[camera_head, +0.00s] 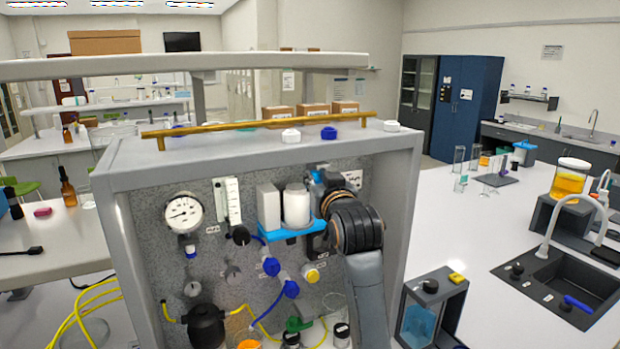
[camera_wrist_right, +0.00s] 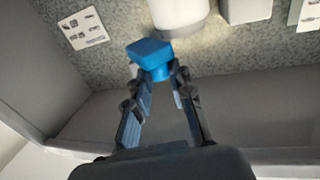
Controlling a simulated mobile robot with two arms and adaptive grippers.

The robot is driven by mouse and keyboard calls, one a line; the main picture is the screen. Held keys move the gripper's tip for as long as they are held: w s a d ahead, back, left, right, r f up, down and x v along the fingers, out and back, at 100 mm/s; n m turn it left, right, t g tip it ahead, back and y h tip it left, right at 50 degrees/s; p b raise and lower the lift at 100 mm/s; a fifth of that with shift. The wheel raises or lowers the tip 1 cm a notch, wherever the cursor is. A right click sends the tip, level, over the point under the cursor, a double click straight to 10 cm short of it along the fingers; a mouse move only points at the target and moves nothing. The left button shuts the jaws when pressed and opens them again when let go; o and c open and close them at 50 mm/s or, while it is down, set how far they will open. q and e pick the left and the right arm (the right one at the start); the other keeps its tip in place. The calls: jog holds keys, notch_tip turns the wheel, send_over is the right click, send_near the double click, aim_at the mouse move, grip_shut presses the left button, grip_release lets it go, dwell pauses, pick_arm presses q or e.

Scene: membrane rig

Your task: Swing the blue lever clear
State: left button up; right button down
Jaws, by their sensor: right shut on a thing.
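The blue lever (camera_wrist_right: 150,50) shows in the right wrist view as a bright blue block on a short blue stem. My right gripper (camera_wrist_right: 162,76) is shut on it, with the fingertips on either side of the stem. In the head view my right gripper (camera_head: 319,188) is just right of a white cylinder (camera_head: 297,206) on the panel. My dark wrist hides much of the panel there, and I cannot clearly tell lever from fingers in that view. My left gripper is not in view.
A grey frame (camera_head: 400,185) walls the panel at top and sides. A white box (camera_head: 268,207) stands beside the cylinder, above a blue bracket (camera_head: 284,235). A gauge (camera_head: 182,212) and several valves are on the panel. A brass bar (camera_head: 255,124) lies along the frame's top.

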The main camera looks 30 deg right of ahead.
jog(key=n+y, duration=0.1)
jog(key=d+n+y, duration=0.1)
jog(key=y, duration=0.1)
jog(key=s+d+n+y+b, duration=0.1)
jog(key=y, duration=0.1)
jog(key=shift+d+t, duration=0.15)
jog(key=shift+t, duration=0.15)
jog(key=shift+w+d+n+g+y+b, duration=0.15)
jog(key=shift+d+n+g+y+b, duration=0.75)
jog(key=shift+n+y, duration=1)
jog(key=shift+w+d+n+g+y+b, duration=0.15)
jog(key=shift+d+n+g+y+b, duration=0.8)
jog(key=shift+y, duration=1.5)
jog(key=shift+w+d+n+g+y+b, duration=0.15)
jog(key=shift+d+n+g+y+b, duration=0.3)
jog(key=shift+n+g+y, duration=1.15)
jog(key=shift+n+t+y, duration=0.35)
jog(key=shift+n+y, duration=0.1)
jog(key=shift+y, duration=0.2)
jog(key=shift+f, duration=0.15)
